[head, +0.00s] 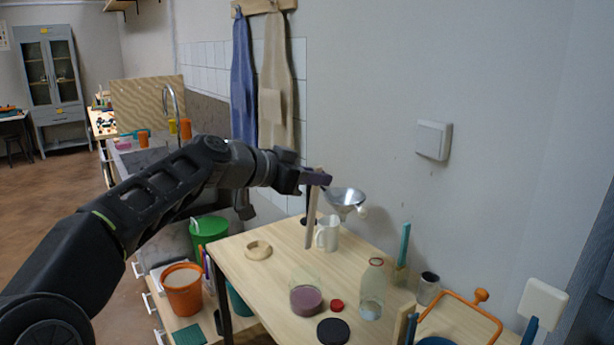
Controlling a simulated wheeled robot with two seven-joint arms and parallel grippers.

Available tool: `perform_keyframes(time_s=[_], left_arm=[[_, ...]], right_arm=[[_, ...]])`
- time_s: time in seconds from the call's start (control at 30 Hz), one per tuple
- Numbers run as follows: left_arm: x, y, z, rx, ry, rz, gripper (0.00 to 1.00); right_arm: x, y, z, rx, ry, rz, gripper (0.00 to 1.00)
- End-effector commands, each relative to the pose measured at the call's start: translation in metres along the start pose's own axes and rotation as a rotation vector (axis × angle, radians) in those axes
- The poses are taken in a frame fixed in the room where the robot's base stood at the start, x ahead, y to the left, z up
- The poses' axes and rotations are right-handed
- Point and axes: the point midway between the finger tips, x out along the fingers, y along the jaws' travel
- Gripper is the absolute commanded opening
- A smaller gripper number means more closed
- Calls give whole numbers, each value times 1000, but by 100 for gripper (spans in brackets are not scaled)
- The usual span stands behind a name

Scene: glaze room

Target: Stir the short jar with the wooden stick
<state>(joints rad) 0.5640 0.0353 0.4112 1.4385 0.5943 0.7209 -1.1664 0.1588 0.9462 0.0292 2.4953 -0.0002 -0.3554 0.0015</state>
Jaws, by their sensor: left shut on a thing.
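My left gripper (316,178) is shut on the wooden stick (310,222), which hangs almost upright below the fingers. The stick's lower end shows just above the short jar (306,300) in the picture, outside it. The short jar is clear glass with purple content at the bottom and stands open on the light wooden table (252,285). The gap in depth between stick and jar is hard to judge. My right gripper is not in view.
A white mug (328,234) and a metal funnel (345,200) are by the stick. A clear bottle (372,292), a red cap (337,305) and a black lid (333,331) are near the jar. A wooden ring (258,250) lies left; the table's left front is clear.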

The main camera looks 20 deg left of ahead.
Motion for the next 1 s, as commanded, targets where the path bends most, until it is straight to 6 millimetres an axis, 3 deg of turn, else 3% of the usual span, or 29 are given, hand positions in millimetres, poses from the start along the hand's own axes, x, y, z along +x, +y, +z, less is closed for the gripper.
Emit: perform_keyframes(time_s=[0.3,1.0], left_arm=[[-1,13,3,41,-5,51,0],[3,14,10,47,-9,50,0]], right_arm=[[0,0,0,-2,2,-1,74],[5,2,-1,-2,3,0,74]])
